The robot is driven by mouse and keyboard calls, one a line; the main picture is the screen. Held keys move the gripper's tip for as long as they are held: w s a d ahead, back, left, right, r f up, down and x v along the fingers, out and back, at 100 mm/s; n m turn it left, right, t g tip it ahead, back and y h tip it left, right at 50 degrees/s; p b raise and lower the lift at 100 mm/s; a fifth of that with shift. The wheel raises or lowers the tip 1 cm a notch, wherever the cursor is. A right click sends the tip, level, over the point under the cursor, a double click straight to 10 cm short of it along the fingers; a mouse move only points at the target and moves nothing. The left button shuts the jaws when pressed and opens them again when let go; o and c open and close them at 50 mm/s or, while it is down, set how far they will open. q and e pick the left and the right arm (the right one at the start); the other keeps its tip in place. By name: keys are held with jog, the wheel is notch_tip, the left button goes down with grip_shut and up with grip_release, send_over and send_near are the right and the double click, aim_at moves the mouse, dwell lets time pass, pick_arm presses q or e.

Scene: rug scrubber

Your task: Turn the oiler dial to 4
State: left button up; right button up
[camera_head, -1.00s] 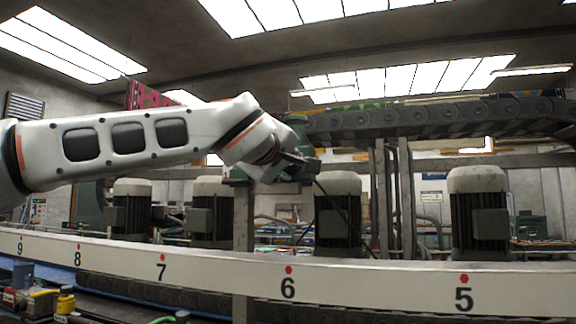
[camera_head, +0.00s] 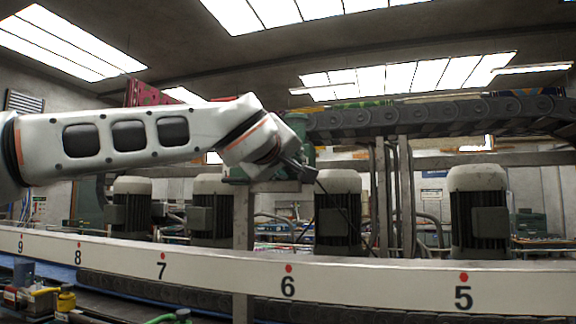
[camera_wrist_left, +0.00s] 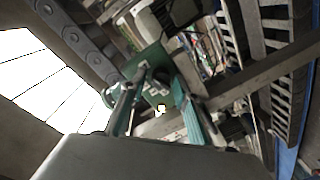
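A green unit, likely the oiler (camera_head: 300,130), stands behind the rail in the head view, partly hidden by my left wrist. Its dial face and any number on it cannot be made out. In the wrist view a green body (camera_wrist_left: 150,62) lies ahead of my left gripper (camera_wrist_left: 158,82). Two finger-like shapes stand apart there, with a small bright yellow-white spot between them, and nothing is clearly held. In the head view my left gripper (camera_head: 306,172) is small and dark, in front of the green unit; contact cannot be judged. My right gripper is out of view.
A white rail (camera_head: 380,281) numbered 9 to 5 crosses the front. Grey motors, one of them at the right (camera_head: 478,212), stand behind it. A dark cable chain (camera_head: 440,118) runs above, and metal posts (camera_head: 397,195) stand right of my gripper.

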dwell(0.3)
pick_arm(q)
jog(key=v, duration=1.2)
dwell(0.3)
